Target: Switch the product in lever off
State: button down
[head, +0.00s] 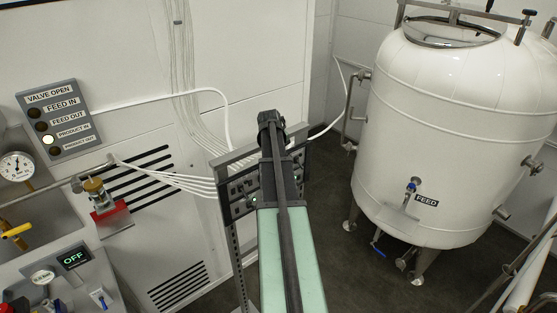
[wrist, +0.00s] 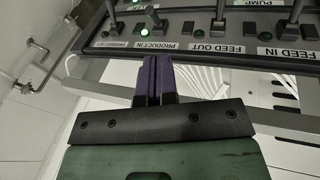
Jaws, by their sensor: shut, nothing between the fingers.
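In the wrist view, a dark control panel (wrist: 105,42) carries a row of levers with white labels. The product in lever (wrist: 153,15) is a short metal stick at the upper middle, above the PRODUCT IN label (wrist: 158,46). A small green light (wrist: 148,34) glows near its base. My gripper (wrist: 153,59) is shut and empty, with its purple fingertips just below the PRODUCT IN label and apart from the lever. In the head view, my arm covers much of the panel (head: 236,192). On the VALVE OPEN board (head: 52,95), the PRODUCT IN lamp (head: 48,140) is lit white.
The feed out lever (wrist: 219,12) and feed in lever (wrist: 294,12) stand to the right, and the product out lever (wrist: 111,14) stands close on the left. White cables (head: 185,180) run into the panel's left side. A large white tank (head: 450,130) stands at the right.

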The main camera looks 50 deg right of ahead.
jog(key=b+x, duration=0.7)
jog(key=x, duration=0.2)
jog(key=shift+r, duration=0.1)
jog(key=shift+a+b, duration=0.15)
jog(key=shift+b, duration=0.15)
